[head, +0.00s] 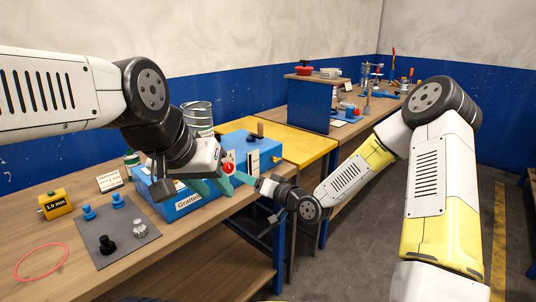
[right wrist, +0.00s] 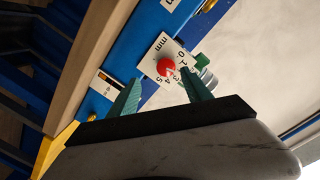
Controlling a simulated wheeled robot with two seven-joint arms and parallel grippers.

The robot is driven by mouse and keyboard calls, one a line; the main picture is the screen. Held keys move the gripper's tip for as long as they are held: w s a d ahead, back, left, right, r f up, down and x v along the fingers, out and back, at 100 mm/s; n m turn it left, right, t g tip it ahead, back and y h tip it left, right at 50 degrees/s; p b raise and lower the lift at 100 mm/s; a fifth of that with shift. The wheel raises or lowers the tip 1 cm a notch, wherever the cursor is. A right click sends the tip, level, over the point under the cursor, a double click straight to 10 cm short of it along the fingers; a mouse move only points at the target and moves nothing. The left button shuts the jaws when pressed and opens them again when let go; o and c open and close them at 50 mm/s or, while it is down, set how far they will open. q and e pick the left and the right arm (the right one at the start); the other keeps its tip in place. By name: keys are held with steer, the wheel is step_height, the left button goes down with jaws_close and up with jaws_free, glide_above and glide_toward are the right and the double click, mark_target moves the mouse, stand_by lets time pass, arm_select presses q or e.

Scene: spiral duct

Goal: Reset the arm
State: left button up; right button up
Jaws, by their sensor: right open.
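My right gripper (head: 224,182) reaches in from the right, in front of the blue machine labelled "Grattoir" (head: 182,206). In the right wrist view its teal fingers (right wrist: 160,80) are wide apart and empty. A red knob (right wrist: 166,67) on a white millimetre scale plate (right wrist: 157,54) shows between them; I cannot tell whether a finger touches it. The knob also shows in the head view (head: 228,168). My left gripper (head: 163,182) hangs from the upper left above the machine's left end. Its jaw opening is unclear, and it hides part of the machine.
A grey mat (head: 120,245) with blue, black and metal knobs lies on the wooden bench, near a yellow "1.0 mm" block (head: 55,204) and a red ring (head: 42,262). A metal drum (head: 198,116) stands behind. A yellow table (head: 300,145) lies beyond. Floor at right is clear.

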steer(key=s+d+r+g+h, duration=0.1)
steer(key=s+d+r+h, duration=0.25)
steer(key=d, duration=0.35)
steer(key=s+d+r+h, duration=0.2)
steer(key=d+r+h, duration=0.15)
steer(key=d, duration=0.25)
steer(key=s+d+r+g+h, duration=0.1)
steer(key=s+d+r+h, duration=0.2)
steer(key=d, duration=0.4)
steer(key=s+d+r+m+g, duration=0.1)
steer(key=s+d+r, duration=0.1)
steer(key=s, duration=0.7)
steer(key=s+d+r+m+g+h, duration=0.1)
steer(key=s+d+r, duration=0.2)
steer(key=s, duration=0.7)
steer(key=shift+s+d+r, duration=0.2)
steer(key=shift+d+r, duration=0.1)
steer(key=shift+d, duration=0.2)
